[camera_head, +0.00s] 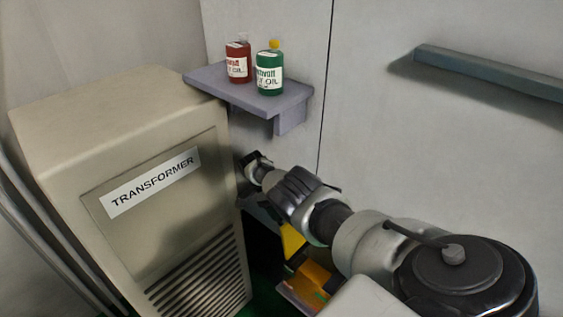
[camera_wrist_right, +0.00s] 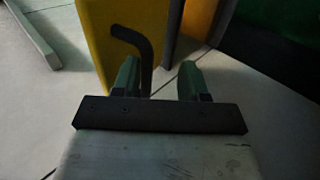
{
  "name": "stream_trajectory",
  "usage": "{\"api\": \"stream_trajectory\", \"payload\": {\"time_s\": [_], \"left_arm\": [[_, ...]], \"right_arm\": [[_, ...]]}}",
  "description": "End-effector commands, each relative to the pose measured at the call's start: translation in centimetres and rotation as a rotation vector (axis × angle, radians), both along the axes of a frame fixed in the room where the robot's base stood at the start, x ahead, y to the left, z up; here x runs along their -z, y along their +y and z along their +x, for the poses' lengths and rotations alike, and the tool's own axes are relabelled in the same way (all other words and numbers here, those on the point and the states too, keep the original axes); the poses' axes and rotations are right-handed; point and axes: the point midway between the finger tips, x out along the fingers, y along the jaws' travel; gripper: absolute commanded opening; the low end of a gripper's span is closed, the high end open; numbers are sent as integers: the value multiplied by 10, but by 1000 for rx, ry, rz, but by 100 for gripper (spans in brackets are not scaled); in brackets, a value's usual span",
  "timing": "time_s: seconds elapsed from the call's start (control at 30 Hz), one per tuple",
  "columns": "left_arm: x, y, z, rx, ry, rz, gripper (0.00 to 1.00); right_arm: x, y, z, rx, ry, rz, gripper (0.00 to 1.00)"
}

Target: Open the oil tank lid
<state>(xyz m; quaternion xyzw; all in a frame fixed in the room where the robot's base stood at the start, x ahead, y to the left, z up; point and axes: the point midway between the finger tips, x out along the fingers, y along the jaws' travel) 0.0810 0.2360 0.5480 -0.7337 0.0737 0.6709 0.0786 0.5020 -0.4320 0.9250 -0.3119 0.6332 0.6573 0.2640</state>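I cannot make out an oil tank or its lid with certainty. In the right wrist view, a dark bent bar (camera_wrist_right: 147,50) like a handle stands in front of a yellow panel (camera_wrist_right: 100,30). My right gripper (camera_wrist_right: 160,80) has its two green fingers apart. The bar shows between them, close to the left finger; whether they touch, I cannot tell. In the head view my right arm (camera_head: 325,215) reaches in from the lower right towards the side of the transformer cabinet; its fingers cannot be made out there. My left gripper is not in view.
The beige transformer cabinet (camera_head: 110,120) fills the left. A grey wall shelf (camera_head: 215,82) holds a red oil bottle (camera_head: 238,62) and a green oil bottle (camera_head: 269,75). A yellow-orange object (camera_head: 314,276) is partly hidden below my arm. A dark horizontal bar (camera_head: 490,72) is at the upper right.

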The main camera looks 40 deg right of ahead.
Motion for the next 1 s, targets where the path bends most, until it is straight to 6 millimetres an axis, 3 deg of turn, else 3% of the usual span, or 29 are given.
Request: {"api": "stream_trajectory", "payload": {"time_s": [0.73,1.0], "left_arm": [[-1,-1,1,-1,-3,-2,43],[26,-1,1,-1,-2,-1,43]], "right_arm": [[-4,-2,3,0,-6,-6,38],[-22,0,25,-2,-11,-6,38]]}}
